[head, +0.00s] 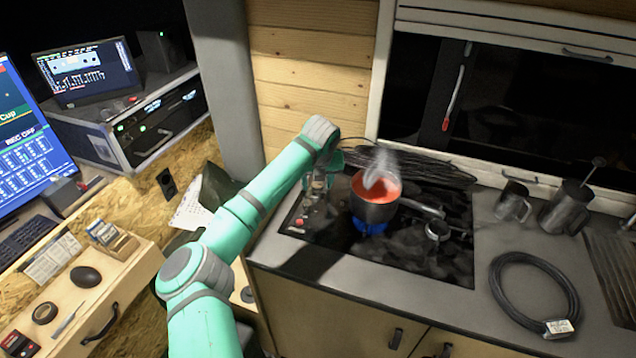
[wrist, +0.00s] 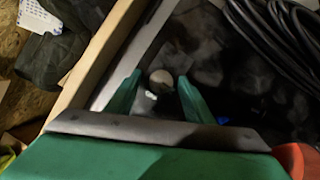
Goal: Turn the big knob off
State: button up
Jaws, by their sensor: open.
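My gripper (head: 318,192) points down over the left part of the black stove top (head: 335,240), left of the pot. In the wrist view its two green fingers (wrist: 158,84) are spread apart. A round, pale grey knob (wrist: 161,80) shows between the fingertips, with a gap on each side. I cannot tell how high the fingertips are above it. In the head view the gripper largely hides this spot. A pot with red contents (head: 374,205) stands on the stove, steaming, with a blue flame (head: 370,228) under it.
A small red part (head: 300,222) is at the stove's left edge. Black cable (head: 410,163) lies along the back. A small round metal item (head: 438,230) is right of the pot. Metal mugs (head: 513,203) and a coiled cable (head: 534,290) are on the right counter.

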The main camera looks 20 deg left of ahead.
jog(key=shift+c, duration=0.3)
jog(key=c, duration=1)
